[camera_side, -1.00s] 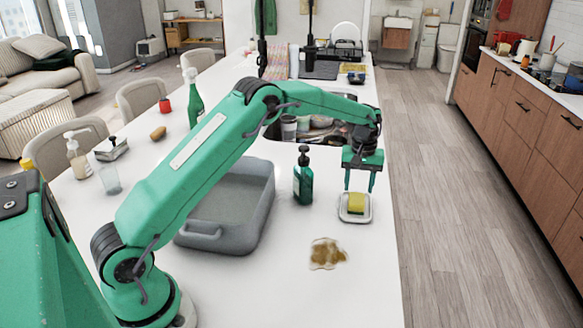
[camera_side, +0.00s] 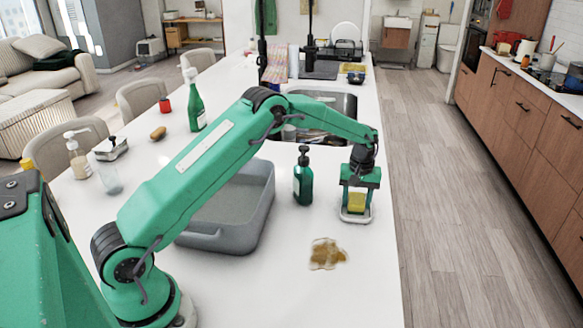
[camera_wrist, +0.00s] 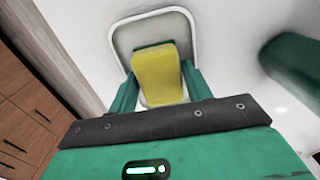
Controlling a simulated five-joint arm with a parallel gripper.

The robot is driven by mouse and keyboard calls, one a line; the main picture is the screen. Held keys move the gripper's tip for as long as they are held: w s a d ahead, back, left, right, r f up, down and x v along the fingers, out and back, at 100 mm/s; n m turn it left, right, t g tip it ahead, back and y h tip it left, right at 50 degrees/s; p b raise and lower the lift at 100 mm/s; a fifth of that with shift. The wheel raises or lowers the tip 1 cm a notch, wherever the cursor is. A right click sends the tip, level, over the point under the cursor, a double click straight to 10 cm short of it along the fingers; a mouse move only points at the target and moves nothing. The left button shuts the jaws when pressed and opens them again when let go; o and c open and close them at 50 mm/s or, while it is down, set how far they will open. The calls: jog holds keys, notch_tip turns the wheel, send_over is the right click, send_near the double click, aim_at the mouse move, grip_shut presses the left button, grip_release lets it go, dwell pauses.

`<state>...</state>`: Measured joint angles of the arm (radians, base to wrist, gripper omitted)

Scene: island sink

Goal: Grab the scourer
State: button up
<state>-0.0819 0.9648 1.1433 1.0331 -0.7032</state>
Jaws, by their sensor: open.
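The scourer (camera_side: 357,201) is a yellow block with a dark green layer, lying in a small white dish (camera_side: 347,218) near the right edge of the counter. In the wrist view the scourer (camera_wrist: 158,74) shows yellow, with the dish rim (camera_wrist: 118,30) around it. My gripper (camera_side: 357,208) is lowered over the dish. Its fingers are open, one on each side of the scourer, also seen in the wrist view (camera_wrist: 158,82). I cannot tell whether either finger touches it.
A dark green pump bottle (camera_side: 303,180) stands just left of my gripper. A grey basin (camera_side: 262,205) is further left. A brown spill (camera_side: 326,253) lies in front of the dish. The sink (camera_side: 335,103) is behind. The counter's right edge is close.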

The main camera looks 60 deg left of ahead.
aim_at(358, 199)
jog(key=shift+c, duration=0.2)
jog(key=c, duration=0.6)
jog(key=shift+o, duration=0.2)
jog(key=shift+r, duration=0.15)
jog(key=shift+r, duration=0.5)
notch_tip(358, 199, up, 3)
jog(key=shift+d+r, duration=0.1)
jog(key=shift+d, duration=0.05)
jog(key=s+d+r, duration=0.5)
jog(key=d+r, duration=0.1)
jog(key=d, duration=0.4)
jog(key=shift+r, duration=0.25)
jog(key=shift+s+r, duration=0.1)
jog(key=shift+s, duration=0.05)
